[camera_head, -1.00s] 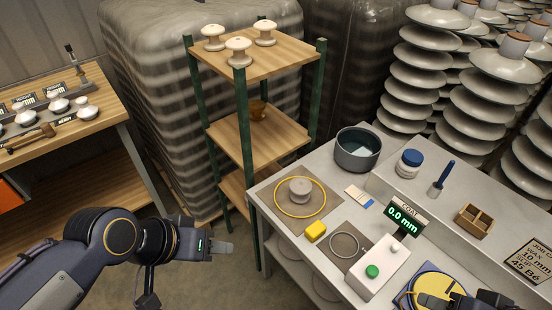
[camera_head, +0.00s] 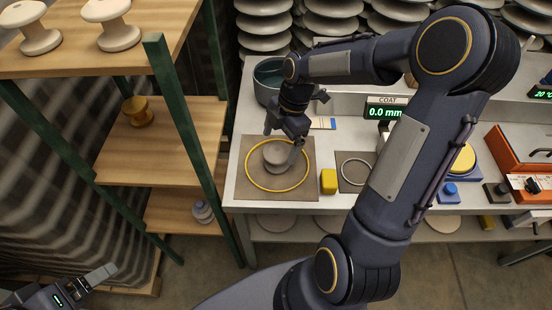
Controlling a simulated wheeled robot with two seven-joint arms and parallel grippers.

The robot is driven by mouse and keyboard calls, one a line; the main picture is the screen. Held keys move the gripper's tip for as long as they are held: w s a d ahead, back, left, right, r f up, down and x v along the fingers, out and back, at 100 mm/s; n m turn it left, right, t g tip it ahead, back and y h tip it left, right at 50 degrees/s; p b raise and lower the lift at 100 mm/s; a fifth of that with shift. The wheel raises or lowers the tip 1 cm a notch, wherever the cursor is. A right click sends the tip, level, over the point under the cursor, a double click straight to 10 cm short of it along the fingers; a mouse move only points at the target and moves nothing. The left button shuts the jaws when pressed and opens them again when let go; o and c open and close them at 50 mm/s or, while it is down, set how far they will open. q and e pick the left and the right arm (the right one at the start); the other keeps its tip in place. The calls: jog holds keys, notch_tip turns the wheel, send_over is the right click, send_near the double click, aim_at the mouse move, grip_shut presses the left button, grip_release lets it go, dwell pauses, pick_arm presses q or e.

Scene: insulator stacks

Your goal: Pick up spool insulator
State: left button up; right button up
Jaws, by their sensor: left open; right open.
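A grey spool insulator (camera_head: 275,158) stands upright on a brown mat (camera_head: 244,191), inside a yellow ring (camera_head: 270,189) on the grey workbench. My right gripper (camera_head: 283,143) is open and points down at the spool. Its fingers are at the spool's top and partly cover it; I cannot tell whether they touch it. My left gripper (camera_head: 98,277) is open and empty at the lower left, low in front of the shelf. Two white spool insulators (camera_head: 31,28) (camera_head: 112,25) stand on the shelf top. An amber spool (camera_head: 138,111) is on the middle shelf.
A dark round pot (camera_head: 268,80) stands behind the mat. A yellow block (camera_head: 328,181) and a thin pale ring (camera_head: 358,184) lie to its right. The coat display (camera_head: 387,112) reads 0.0 mm. The wooden shelf (camera_head: 180,140) with green posts stands close on the left.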

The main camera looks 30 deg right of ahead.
aim_at(276, 157)
jog(key=x, duration=0.6)
jog(key=shift+s, duration=0.2)
jog(key=shift+c, duration=0.4)
jog(key=c, duration=1.2)
jog(key=shift+c, duration=0.3)
jog(key=shift+r, duration=0.2)
